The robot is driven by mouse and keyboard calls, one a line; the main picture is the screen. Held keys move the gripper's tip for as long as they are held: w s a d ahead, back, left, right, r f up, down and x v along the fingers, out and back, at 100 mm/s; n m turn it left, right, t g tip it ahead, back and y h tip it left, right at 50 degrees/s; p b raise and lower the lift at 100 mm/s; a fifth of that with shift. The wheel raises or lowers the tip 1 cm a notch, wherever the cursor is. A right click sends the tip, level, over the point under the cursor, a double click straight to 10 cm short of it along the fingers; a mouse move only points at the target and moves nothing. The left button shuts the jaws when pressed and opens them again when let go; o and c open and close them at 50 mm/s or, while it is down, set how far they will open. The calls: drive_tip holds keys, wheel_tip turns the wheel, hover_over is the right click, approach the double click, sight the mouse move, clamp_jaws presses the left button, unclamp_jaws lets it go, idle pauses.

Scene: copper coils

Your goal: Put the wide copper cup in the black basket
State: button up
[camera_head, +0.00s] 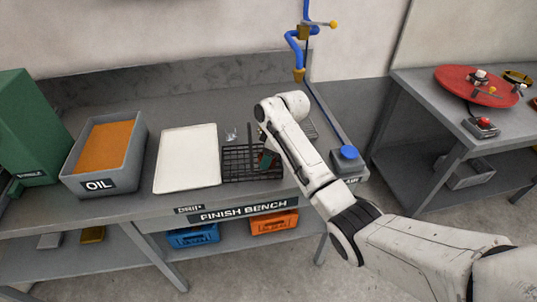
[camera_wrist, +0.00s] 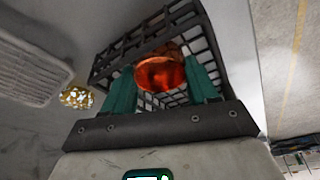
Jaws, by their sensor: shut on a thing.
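The wide copper cup (camera_wrist: 160,74) shows in the wrist view as a shiny orange-red round shape between the two green fingers of my gripper (camera_wrist: 162,85). My gripper is shut on it. The black wire basket (camera_head: 240,163) stands on the bench, and my gripper is at its right part in the head view. In the wrist view the basket's mesh walls (camera_wrist: 128,46) surround the cup and the fingertips. I cannot tell whether the cup touches the basket floor. In the head view the cup is hidden behind my arm and the basket wire.
A white tray (camera_head: 187,160) lies left of the basket, with a grey oil bin (camera_head: 82,183) beyond it. A blue-topped button (camera_head: 346,153) sits to the right. A blue pipe (camera_head: 292,45) rises behind. A small gold crumpled thing (camera_wrist: 76,97) lies outside the basket.

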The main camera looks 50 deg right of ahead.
drive_tip(key=shift+f, duration=0.2)
drive_tip(key=o, duration=0.9)
drive_tip(key=shift+c, duration=0.2)
drive_tip(key=v, duration=1.2)
drive_tip(key=shift+r, duration=0.15)
